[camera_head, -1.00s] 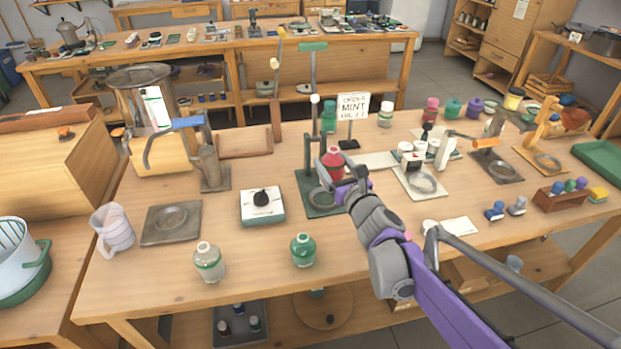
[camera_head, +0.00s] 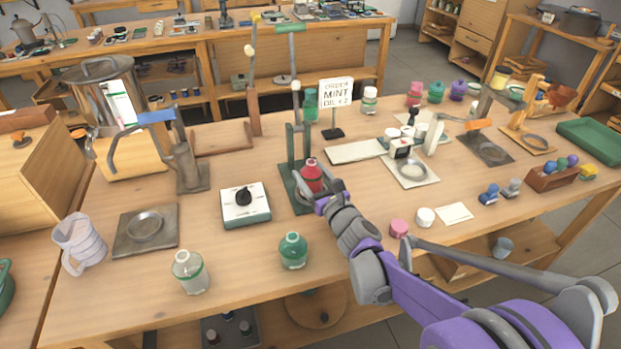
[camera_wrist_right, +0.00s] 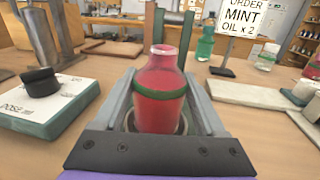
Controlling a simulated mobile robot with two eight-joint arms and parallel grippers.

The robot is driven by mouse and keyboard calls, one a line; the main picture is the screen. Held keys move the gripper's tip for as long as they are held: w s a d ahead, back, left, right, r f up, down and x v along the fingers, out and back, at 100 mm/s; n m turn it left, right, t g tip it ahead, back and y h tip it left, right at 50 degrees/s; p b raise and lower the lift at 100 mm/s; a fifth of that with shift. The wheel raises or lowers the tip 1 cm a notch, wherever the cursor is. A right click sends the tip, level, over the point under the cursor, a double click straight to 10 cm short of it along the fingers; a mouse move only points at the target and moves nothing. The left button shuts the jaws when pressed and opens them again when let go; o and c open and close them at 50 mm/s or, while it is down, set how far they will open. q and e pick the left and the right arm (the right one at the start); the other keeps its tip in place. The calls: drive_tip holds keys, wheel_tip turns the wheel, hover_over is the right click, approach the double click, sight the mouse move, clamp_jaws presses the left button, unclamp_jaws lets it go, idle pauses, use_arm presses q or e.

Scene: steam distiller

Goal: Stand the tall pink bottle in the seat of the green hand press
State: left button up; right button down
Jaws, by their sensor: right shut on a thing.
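The pink-red bottle (camera_head: 311,176) with a dark green band is upright in my right gripper (camera_head: 322,197). In the right wrist view, the bottle (camera_wrist_right: 160,84) stands between the two grey fingers of the gripper (camera_wrist_right: 161,98). The green hand press (camera_head: 287,179) has a green base, two uprights and a lever with a green grip. The bottle is over its round seat, and part of the seat ring (camera_wrist_right: 129,121) shows around the bottle's lower part. The bottle's foot is hidden, so I cannot tell whether it touches the seat. My left gripper is out of view.
A white dial box (camera_head: 244,205) stands left of the press. A green bottle (camera_head: 293,252) and a clear bottle (camera_head: 189,273) stand in front. A mint order sign (camera_head: 335,98) and a teal bottle (camera_head: 311,104) are behind. A white-based press (camera_head: 414,174) stands to the right.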

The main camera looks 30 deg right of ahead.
drive_tip(key=shift+f, duration=0.25)
unclamp_jaws()
drive_tip(key=shift+r, duration=0.1)
drive_tip(key=shift+s, duration=0.25)
drive_tip(key=s, duration=0.3)
drive_tip(key=s+p, duration=0.1)
drive_tip(key=s, duration=0.3)
drive_tip(key=s+a, duration=0.1)
drive_tip(key=s, duration=0.3)
drive_tip(key=shift+s+p, duration=0.25)
drive_tip(key=shift+p, duration=0.05)
